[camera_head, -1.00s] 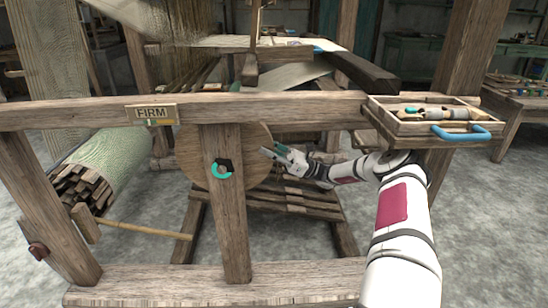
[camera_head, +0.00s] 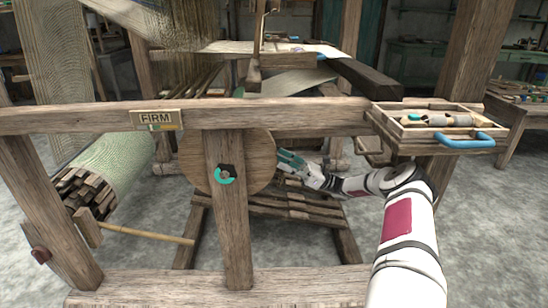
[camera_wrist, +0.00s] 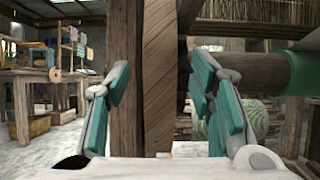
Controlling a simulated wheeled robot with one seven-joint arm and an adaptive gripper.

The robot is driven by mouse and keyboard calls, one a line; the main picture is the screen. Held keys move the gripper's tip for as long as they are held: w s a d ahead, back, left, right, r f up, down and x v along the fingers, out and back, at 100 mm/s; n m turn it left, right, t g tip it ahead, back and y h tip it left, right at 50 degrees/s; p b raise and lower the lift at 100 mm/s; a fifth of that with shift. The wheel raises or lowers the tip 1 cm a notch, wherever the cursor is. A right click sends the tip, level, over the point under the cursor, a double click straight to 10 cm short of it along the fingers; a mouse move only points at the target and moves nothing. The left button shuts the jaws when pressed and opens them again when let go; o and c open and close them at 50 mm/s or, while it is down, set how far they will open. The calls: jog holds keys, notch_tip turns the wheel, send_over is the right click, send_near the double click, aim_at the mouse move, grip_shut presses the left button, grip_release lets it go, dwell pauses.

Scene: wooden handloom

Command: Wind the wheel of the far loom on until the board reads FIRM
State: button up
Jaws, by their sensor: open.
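The loom's wooden wheel (camera_head: 258,170) is a round disc behind the upright post, with a teal and black hub fitting (camera_head: 226,174) on the post in front of it. The board (camera_head: 155,119) on the crossbeam reads FIRM, with a small coloured strip beneath the word. My gripper (camera_head: 283,160) is at the wheel's right edge in the head view. In the wrist view my gripper (camera_wrist: 160,100) has its teal-padded fingers wide apart, with upright wood (camera_wrist: 158,60) showing between them. Whether the fingers touch the wheel cannot be told.
A wooden tray (camera_head: 388,125) with a blue handle (camera_head: 463,139) and small tools sits at the beam's right end, above my arm. A pale green cloth roll (camera_head: 118,160) lies at the left. The lower beam (camera_head: 320,282) crosses the front. Grey floor is open at right.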

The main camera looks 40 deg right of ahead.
jog(key=v, duration=0.6)
jog(key=shift+s+d+f, duration=0.2)
jog(key=shift+d, duration=0.05)
